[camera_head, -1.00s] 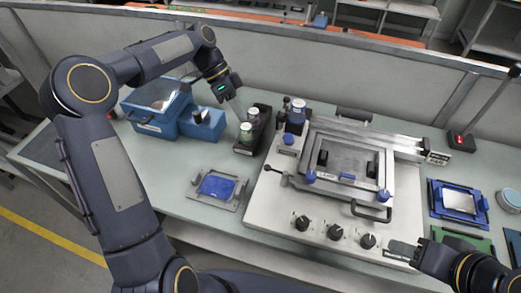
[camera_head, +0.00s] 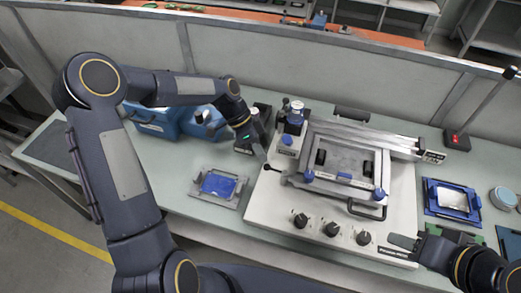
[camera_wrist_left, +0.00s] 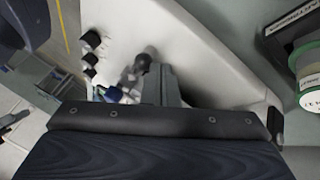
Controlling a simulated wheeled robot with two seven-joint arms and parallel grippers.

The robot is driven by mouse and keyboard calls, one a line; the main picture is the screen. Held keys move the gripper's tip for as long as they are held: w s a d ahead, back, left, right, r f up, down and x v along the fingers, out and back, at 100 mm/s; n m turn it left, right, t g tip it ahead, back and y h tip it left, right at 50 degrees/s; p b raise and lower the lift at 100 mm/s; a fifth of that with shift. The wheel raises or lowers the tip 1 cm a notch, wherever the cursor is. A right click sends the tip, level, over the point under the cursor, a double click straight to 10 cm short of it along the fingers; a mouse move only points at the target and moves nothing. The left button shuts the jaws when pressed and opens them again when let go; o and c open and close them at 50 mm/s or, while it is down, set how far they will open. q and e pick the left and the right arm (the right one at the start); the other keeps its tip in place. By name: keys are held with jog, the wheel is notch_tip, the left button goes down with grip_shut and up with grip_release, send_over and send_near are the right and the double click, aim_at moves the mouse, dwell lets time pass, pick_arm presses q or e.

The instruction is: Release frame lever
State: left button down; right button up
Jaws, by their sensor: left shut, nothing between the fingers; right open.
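The printing machine (camera_head: 275,205) is a white base carrying a grey metal frame (camera_head: 345,185) with blue knobs. A short lever with a black ball knob (camera_head: 267,167) sticks out at its left side; the knob also shows in the left wrist view (camera_wrist_left: 142,63). My left gripper (camera_head: 263,157) is shut and empty, its tips close beside the knob; I cannot tell if they touch. Its fingers show in the left wrist view (camera_wrist_left: 163,88). My right gripper (camera_head: 402,242) is open and empty at the machine's front right corner.
A blue bin (camera_head: 160,120) and a black holder stand at the back left, partly behind my left arm. A blue pad on a grey fixture (camera_head: 218,186) lies left of the machine. A blue tray (camera_head: 430,203) and a round tin (camera_head: 503,197) are at the right.

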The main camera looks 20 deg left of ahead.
pick_arm(q)
jog(key=shift+s+f, duration=0.1)
dwell(0.4)
jog(key=shift+s+n+b, duration=0.25)
jog(key=shift+n+b, duration=0.05)
jog(key=shift+b, duration=0.1)
